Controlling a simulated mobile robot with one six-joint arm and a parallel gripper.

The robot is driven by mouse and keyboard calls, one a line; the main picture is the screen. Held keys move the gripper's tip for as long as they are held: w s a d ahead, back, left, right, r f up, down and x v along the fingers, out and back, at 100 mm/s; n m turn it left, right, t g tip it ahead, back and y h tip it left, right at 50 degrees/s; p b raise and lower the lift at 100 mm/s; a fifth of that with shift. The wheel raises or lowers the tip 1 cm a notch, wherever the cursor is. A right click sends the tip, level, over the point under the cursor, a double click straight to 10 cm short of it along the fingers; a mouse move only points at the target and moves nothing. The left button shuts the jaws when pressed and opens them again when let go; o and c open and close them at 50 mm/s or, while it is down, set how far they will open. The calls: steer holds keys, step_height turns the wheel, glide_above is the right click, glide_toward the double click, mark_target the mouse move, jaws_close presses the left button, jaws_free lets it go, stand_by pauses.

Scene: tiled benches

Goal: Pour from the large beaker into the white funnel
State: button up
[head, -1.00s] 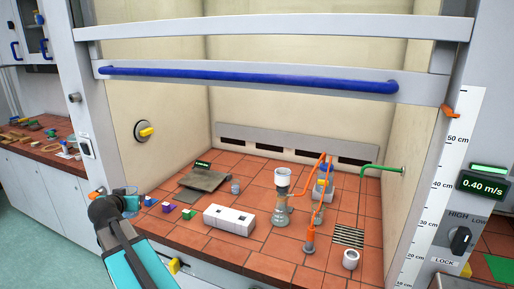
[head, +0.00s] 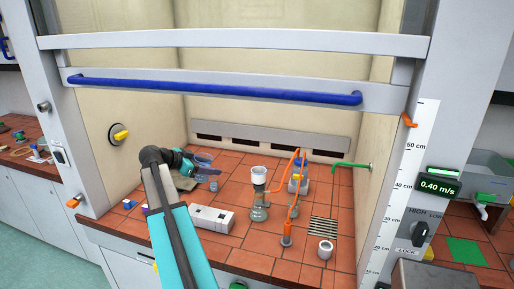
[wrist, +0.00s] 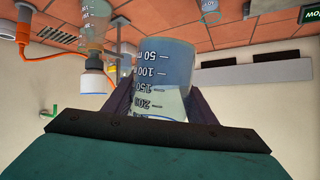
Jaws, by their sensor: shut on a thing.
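My gripper (head: 190,163) is shut on the large clear beaker (head: 204,160), which shows mL marks and pale contents in the wrist view (wrist: 162,75). The beaker is held above the tiled bench inside the hood and looks about upright. The white funnel (head: 258,174) sits on top of a glass flask (head: 259,206), to the right of the beaker and apart from it. In the wrist view, which looks upside down, the funnel (wrist: 93,85) is at the left, under the flask (wrist: 94,22).
Orange tubing (head: 293,185) and a blue-capped bottle (head: 299,178) stand to the flask's right. A white cup (head: 325,249) and a slotted grate (head: 323,229) are at the front right. The blue sash bar (head: 215,89) spans above.

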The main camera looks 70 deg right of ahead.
steer(key=s+d+r+m+g+y+p, duration=0.1)
steer(key=s+d+r+m+g+y, duration=0.1)
steer(key=s, duration=0.6)
steer(key=s+d+r+m+g+y+p, duration=0.2)
steer(key=s+d+r+m+y, duration=0.1)
steer(key=s, duration=0.6)
steer(key=d+r+m, duration=0.1)
steer(key=m, duration=0.1)
steer(key=shift+s+d+r+m+g, duration=0.25)
steer(key=shift+r+m+g, duration=0.05)
steer(key=shift+g, duration=0.1)
steer(key=shift+w+b, duration=0.15)
steer(key=shift+b, duration=0.3)
steer(key=shift+f+b, duration=0.1)
steer(key=shift+b, duration=0.3)
steer(key=shift+b, duration=0.6)
stand_by(4.2)
